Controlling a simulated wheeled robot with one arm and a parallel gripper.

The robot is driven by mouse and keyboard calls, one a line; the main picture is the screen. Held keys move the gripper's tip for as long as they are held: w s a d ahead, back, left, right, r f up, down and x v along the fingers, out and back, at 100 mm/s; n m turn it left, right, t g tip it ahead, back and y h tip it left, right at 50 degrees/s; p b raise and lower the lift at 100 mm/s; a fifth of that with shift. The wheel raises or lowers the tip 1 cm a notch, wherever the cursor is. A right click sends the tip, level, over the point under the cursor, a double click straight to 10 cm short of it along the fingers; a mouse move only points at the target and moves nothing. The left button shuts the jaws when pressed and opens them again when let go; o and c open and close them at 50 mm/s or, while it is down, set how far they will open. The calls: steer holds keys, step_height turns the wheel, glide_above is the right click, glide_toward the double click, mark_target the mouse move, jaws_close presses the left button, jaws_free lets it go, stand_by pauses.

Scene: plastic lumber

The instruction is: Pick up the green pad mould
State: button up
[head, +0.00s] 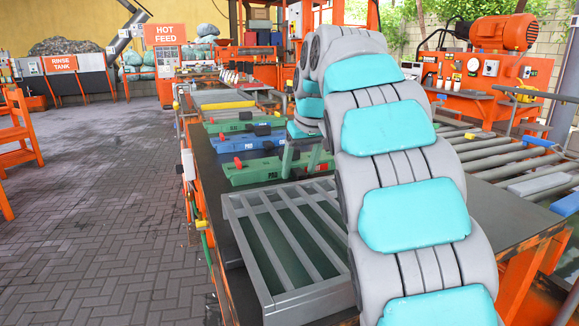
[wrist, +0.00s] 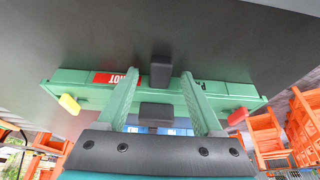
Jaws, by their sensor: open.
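The near green pad mould (head: 250,173), marked PAD, lies on the dark bench in the head view, with a red tab at its left end. The arm hides its right end. In the wrist view a green mould (wrist: 75,92) spans the picture, with a red label, a yellow tab at left and a red tab at right. My gripper (wrist: 160,75) is open, its two green fingers either side of the mould's black block (wrist: 160,71). Contact cannot be told. In the head view my gripper (head: 302,156) is at the near green mould's right part.
A blue mould (head: 232,142) and another green mould (head: 226,127) lie behind the near one. A grey slatted frame (head: 243,241) stands in front. Rollers (head: 498,156) run along the right. The paved floor (head: 110,215) at left is clear.

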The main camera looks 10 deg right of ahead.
steer(key=shift+f, duration=0.25)
jaws_close()
stand_by(0.3)
steer(key=shift+r, duration=0.1)
stand_by(0.8)
